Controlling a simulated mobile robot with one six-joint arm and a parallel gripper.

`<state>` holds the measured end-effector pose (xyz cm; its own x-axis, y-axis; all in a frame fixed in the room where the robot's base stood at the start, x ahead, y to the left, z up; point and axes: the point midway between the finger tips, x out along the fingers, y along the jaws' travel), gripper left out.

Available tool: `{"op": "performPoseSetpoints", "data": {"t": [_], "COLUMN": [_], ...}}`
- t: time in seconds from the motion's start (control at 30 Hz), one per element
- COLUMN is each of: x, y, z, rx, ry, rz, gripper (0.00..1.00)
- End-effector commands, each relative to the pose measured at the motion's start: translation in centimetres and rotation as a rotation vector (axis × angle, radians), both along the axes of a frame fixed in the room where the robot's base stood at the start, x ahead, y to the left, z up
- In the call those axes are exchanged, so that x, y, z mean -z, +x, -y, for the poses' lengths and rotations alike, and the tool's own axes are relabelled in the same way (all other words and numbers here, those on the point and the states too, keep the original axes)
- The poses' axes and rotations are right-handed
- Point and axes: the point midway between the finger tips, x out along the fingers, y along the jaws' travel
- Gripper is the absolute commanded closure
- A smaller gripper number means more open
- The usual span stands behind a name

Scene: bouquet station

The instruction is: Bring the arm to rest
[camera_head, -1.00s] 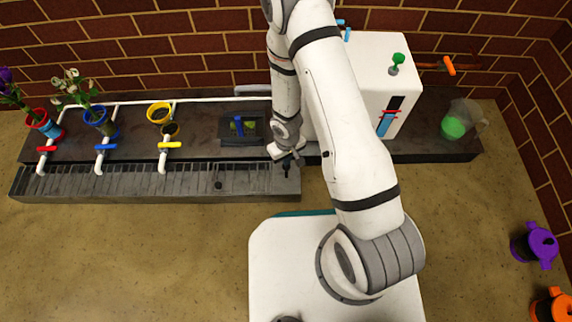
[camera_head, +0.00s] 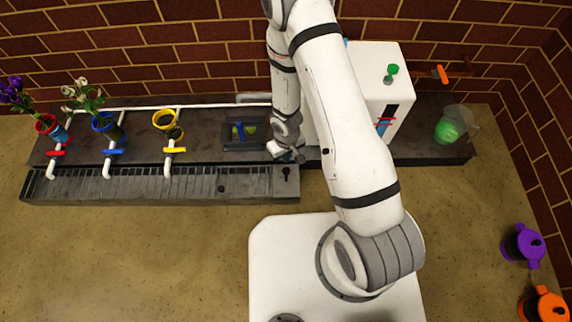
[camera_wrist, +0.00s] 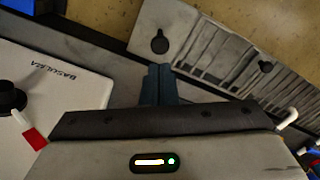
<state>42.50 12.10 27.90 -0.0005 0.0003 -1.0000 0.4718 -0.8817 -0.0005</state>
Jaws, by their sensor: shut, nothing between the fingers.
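My gripper (camera_head: 297,156) is at the end of my white arm, which reaches from my base over the counter. It hangs near the back edge of the grey trough, just beyond a dark keyhole-shaped slot (camera_head: 286,173). In the wrist view its two dark fingers (camera_wrist: 158,82) are together, with nothing between them. The slot also shows in the wrist view (camera_wrist: 160,42), just past the fingertips and apart from them. Part of the gripper is hidden by the arm's last links in the head view.
A white box (camera_head: 375,85) stands right of the arm, close to it. Red, blue and yellow (camera_head: 165,119) ringed holders line the left; the red and blue hold flowers. A clear jug (camera_head: 457,124) with green contents stands at right. Purple (camera_head: 523,245) and orange pots are at the lower right.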

Motion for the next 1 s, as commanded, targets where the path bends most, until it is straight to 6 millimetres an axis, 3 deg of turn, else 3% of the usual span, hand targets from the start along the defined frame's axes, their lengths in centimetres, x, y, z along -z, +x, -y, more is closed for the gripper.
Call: {"op": "performPoseSetpoints", "data": {"t": [0.03,0.2,0.8,0.87,0.97,1.0], "x": [-1.6,-3.6,-3.7,-4.6,-8.4,-10.7], "y": [0.0,0.0,0.1,0.3,1.4,1.9], "z": [0.0,0.0,0.0,0.2,0.7,1.1], "rx": [0.000,0.001,0.002,0.006,0.026,0.037], "ry": [0.000,0.000,0.000,-0.003,-0.013,-0.019], "rz": [0.000,0.000,0.001,0.006,0.029,0.041], "gripper": [1.00,1.00,1.00,1.00,1.00,1.00]}}
